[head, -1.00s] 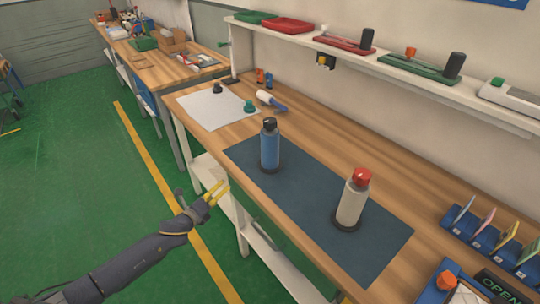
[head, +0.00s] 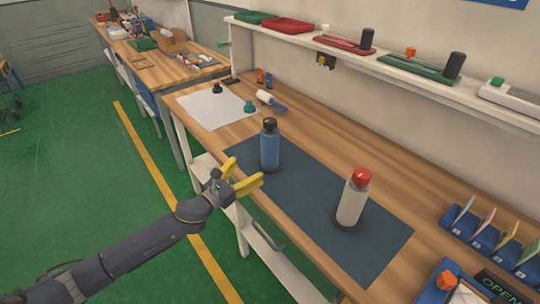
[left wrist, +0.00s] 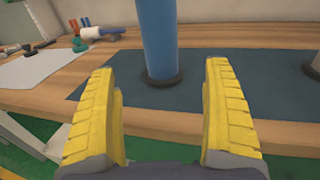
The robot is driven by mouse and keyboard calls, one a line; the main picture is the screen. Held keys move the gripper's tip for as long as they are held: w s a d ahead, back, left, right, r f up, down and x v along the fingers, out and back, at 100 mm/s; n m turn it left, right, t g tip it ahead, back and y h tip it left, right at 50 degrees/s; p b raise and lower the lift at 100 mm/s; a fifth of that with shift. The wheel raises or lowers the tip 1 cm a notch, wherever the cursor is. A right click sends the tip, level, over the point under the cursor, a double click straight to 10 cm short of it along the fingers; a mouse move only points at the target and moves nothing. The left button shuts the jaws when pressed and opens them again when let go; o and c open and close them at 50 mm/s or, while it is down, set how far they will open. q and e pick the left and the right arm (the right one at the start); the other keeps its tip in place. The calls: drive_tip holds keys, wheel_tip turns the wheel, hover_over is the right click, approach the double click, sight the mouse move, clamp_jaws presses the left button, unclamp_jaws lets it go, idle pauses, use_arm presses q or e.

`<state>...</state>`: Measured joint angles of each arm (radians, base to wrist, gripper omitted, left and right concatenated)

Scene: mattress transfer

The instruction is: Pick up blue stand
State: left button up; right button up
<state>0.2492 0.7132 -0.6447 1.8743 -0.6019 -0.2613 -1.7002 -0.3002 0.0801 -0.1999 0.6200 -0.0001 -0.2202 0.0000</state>
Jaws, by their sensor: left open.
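A blue bottle (head: 270,148) with a dark cap stands upright on a dark base on the dark mat (head: 300,190). It also shows in the left wrist view (left wrist: 158,40), where its top is cut off; its dark round base (left wrist: 161,80) rests on the mat. My left gripper (head: 248,174) is open and empty at the table's front edge, just short of the blue bottle. In the left wrist view its yellow fingers (left wrist: 160,100) are spread wide, with the bottle ahead between them and apart from both. My right gripper is not in view.
A white bottle with a red cap (head: 352,200) stands on the mat to the right. A white sheet (head: 215,107) and small items lie to the left. A blue rack (head: 490,238) stands at the far right. A shelf (head: 380,65) runs along the wall.

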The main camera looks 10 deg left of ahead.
sight(270, 150)
use_arm(q)
drive_tip(key=shift+x, duration=6.35)
drive_tip(key=shift+d, duration=0.15)
drive_tip(key=shift+c, duration=0.2)
drive_tip(key=c, duration=1.5)
drive_tip(key=shift+r, duration=0.15)
drive_tip(key=shift+c, duration=0.6)
drive_tip(key=shift+r, duration=0.1)
